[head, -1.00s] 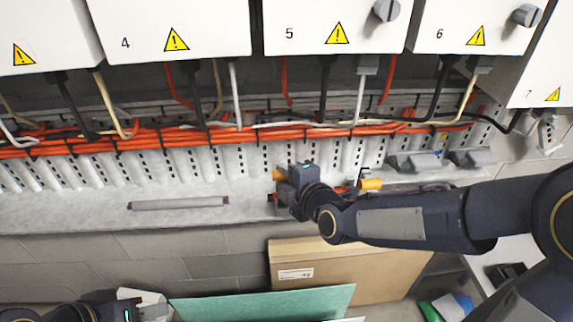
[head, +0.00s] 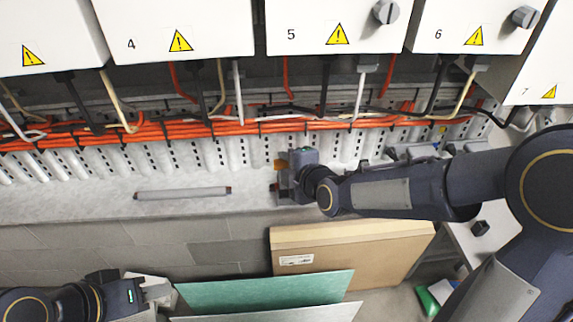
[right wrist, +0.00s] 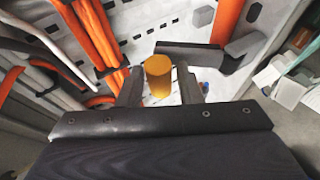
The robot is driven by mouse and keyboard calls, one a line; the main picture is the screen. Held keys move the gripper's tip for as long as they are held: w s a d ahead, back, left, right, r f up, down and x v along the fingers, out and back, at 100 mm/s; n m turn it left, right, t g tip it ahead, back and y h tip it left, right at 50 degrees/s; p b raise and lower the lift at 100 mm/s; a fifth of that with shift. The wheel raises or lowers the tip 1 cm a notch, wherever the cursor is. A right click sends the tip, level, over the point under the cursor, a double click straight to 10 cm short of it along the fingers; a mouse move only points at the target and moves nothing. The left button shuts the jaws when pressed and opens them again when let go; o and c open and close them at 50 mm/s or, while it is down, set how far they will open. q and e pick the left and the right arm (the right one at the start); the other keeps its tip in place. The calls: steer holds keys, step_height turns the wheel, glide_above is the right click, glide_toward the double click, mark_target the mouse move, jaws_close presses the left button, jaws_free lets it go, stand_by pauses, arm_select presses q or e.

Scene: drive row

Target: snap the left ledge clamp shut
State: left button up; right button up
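The left ledge clamp shows only in part. Its orange knob (head: 280,164) sticks out at the left side of my right gripper (head: 284,181) in the head view. In the right wrist view the orange knob (right wrist: 158,78) stands between the two fingers of the right gripper (right wrist: 160,88). The fingers are apart, one on each side of the knob, with a narrow gap on the right; contact on the left is unclear. The rest of the clamp is hidden by the gripper. My left gripper (head: 158,291) is low at the left, away from the ledge; its finger opening is unclear.
A grey bar (head: 182,193) lies on the ledge (head: 90,200) left of the right gripper. Orange cables (head: 190,130) run behind, under numbered white boxes (head: 345,25). A cardboard box (head: 350,257) and green panel (head: 265,290) stand below.

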steer(key=p+v, duration=0.2)
steer(key=v, duration=0.5)
steer(key=shift+s+d+r, duration=0.15)
steer(key=shift+s+d, duration=0.05)
steer(key=shift+s, duration=0.1)
steer(key=shift+a+r, duration=0.2)
steer(key=c, duration=0.4)
steer(key=r+g, duration=0.1)
steer(key=s+a+r+g, duration=0.1)
steer(key=a+r+m+g+y+p, duration=0.1)
steer(key=shift+s+r+g, duration=0.25)
steer(key=shift+s+g, duration=0.05)
steer(key=shift+s, duration=0.1)
jaws_close()
step_height(320, 180, up, 3)
steer(key=s+d+m+g+h, duration=0.1)
steer(key=s+d+m+g, duration=0.1)
steer(key=w+a+f+m, duration=0.1)
steer(key=w+a+f, duration=0.1)
steer(key=w+f, duration=0.5)
steer(key=shift+w+a+f+g+h+p, duration=0.2)
steer(key=shift+w+f+g+h+p, duration=0.15)
steer(key=shift+f, duration=0.4)
